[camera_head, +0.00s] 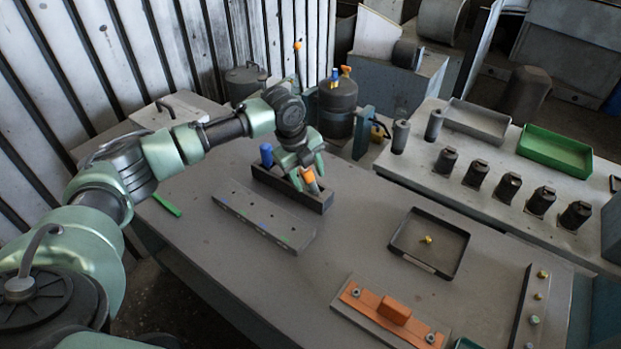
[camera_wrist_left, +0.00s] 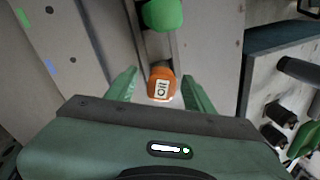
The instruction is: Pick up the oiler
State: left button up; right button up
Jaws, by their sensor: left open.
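The oiler (camera_wrist_left: 161,83) is orange with a white label reading "Oil". It stands at one end of a dark narrow rack (camera_head: 322,205) on the table, and its orange part also shows in the head view (camera_head: 311,183). My left gripper (camera_head: 308,174) is above that end of the rack, pointing down. In the left wrist view, its open fingers (camera_wrist_left: 160,92) lie on either side of the oiler, with gaps visible. Whether they reach down to its height I cannot tell. My right gripper is in neither view.
A green container (camera_wrist_left: 162,14) stands beside the oiler in the rack, and a blue one (camera_head: 266,155) at the far end. A long drilled block (camera_head: 262,215) lies in front. A dark tray (camera_head: 430,243) sits to the right. A dark tank (camera_head: 337,108) stands behind the gripper.

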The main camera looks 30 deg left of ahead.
pick_arm(q)
jog(key=shift+w+f, duration=0.15)
jog(key=shift+f, duration=0.35)
jog(key=shift+c, duration=0.3)
jog(key=shift+d+r, duration=0.1)
grip_shut()
jog(key=shift+r, duration=0.15)
jog(key=shift+r, duration=0.25)
notch_tip(320, 180, up, 19)
jog(key=b, duration=0.3)
jog(key=shift+r, duration=0.1)
